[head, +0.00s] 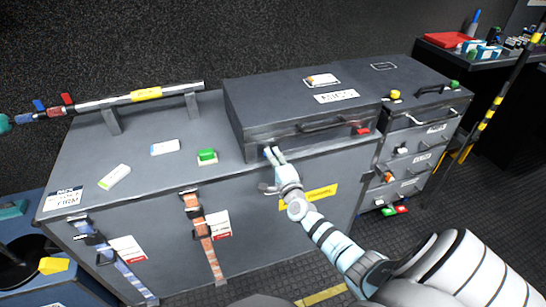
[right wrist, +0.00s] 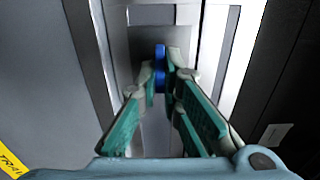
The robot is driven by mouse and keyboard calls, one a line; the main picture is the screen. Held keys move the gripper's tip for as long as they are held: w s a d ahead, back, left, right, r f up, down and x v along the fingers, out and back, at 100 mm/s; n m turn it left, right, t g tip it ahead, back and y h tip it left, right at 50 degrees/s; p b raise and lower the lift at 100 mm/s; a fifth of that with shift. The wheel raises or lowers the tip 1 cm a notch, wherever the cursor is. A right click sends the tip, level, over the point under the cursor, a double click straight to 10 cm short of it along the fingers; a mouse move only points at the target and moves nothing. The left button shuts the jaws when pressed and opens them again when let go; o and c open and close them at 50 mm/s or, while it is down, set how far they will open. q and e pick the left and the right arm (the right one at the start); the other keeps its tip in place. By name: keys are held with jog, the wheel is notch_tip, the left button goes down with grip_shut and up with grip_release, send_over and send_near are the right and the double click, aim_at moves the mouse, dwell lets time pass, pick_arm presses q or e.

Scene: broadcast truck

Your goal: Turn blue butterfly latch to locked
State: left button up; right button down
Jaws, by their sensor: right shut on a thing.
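The blue butterfly latch (right wrist: 159,54) shows in the right wrist view as a narrow blue piece on a metal plate. In the head view only a small bit of blue shows at the case's lower left front edge, mostly hidden by my fingers. My right gripper (head: 275,155) reaches up to the front of the dark case (head: 260,105). In the right wrist view my right gripper (right wrist: 160,72) has its fingertips on both sides of the blue latch, shut on it. Whether the latch is locked cannot be told. My left gripper is not in view.
The case lies on a grey cabinet top (head: 140,135). A red latch (head: 360,130) is on its front right. A green block (head: 207,156), small labelled pieces and a rail (head: 120,100) are to the left. A drawer unit (head: 415,140) stands to the right.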

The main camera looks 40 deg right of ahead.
jog(key=shift+w+r, duration=0.1)
jog(key=shift+r, duration=0.25)
jog(key=c, duration=1.8)
grip_release()
jog(key=shift+r, duration=0.1)
jog(key=shift+o, duration=0.2)
jog(key=v, duration=1.2)
jog(key=shift+f, duration=0.35)
jog(key=shift+w, duration=0.1)
